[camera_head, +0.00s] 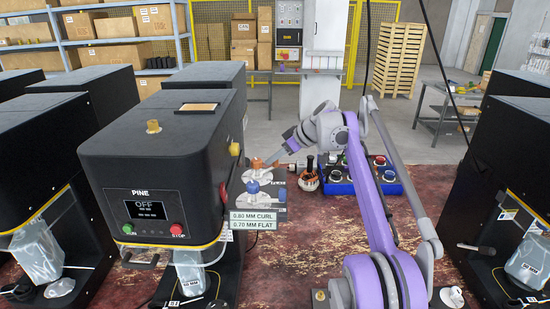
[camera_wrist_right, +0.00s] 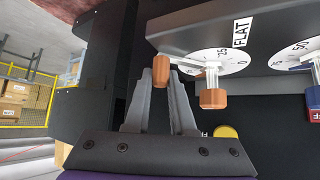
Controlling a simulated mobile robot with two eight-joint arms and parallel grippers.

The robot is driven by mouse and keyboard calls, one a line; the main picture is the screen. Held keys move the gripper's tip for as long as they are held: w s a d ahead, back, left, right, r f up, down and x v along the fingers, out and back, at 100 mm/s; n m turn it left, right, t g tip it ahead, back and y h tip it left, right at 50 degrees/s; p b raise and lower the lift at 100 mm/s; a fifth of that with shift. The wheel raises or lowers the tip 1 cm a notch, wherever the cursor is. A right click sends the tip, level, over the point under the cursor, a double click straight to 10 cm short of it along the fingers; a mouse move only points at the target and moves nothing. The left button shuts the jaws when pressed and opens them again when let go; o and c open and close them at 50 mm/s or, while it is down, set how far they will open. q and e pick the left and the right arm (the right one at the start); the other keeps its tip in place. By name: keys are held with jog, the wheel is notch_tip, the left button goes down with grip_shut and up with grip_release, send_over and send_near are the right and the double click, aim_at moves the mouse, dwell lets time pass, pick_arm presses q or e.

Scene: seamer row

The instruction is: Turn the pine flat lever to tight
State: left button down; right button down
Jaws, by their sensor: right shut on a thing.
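The black PINE seamer (camera_head: 150,160) stands left of centre in the head view. On its right side are an orange lever (camera_head: 256,163) and, below it, a blue one (camera_head: 252,187). In the wrist view the white dial (camera_wrist_right: 228,64) is marked FLAT, 25 and 0. One orange knob (camera_wrist_right: 160,62) sits between the fingertips of my right gripper (camera_wrist_right: 160,78), which is shut on it. Another orange knob (camera_wrist_right: 213,98) hangs beside it, apart from the fingers. In the head view my right gripper (camera_head: 283,152) reaches in from the right. My left gripper is out of view.
A sign (camera_head: 254,220) reading 0.80 MM CURL and 0.70 MM FLAT is below the levers. The PINE screen (camera_head: 145,210) reads OFF. Other seamers (camera_head: 510,170) stand either side.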

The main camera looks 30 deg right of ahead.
aim_at(276, 165)
jog(key=shift+s, duration=0.1)
jog(key=shift+s+m+t+h, duration=0.3)
jog(key=shift+s+m+h, duration=0.55)
jog(key=shift+m, duration=0.45)
jog(key=shift+s+m+h+b, duration=0.3)
jog(key=shift+s+m+h, duration=0.35)
jog(key=shift+m+h, duration=0.5)
jog(key=shift+s+a+m+h+b, duration=0.15)
jog(key=shift+s+a+m+h, duration=0.1)
jog(key=shift+s+m+h, duration=0.6)
jog(key=shift+s+a+m+h+b, duration=0.2)
jog(key=shift+m+h, duration=0.35)
jog(key=shift+m, duration=0.65)
jog(key=c, duration=0.8)
grip_release()
jog(key=shift+s, duration=0.1)
jog(key=shift+o, duration=0.2)
jog(key=v, duration=1.1)
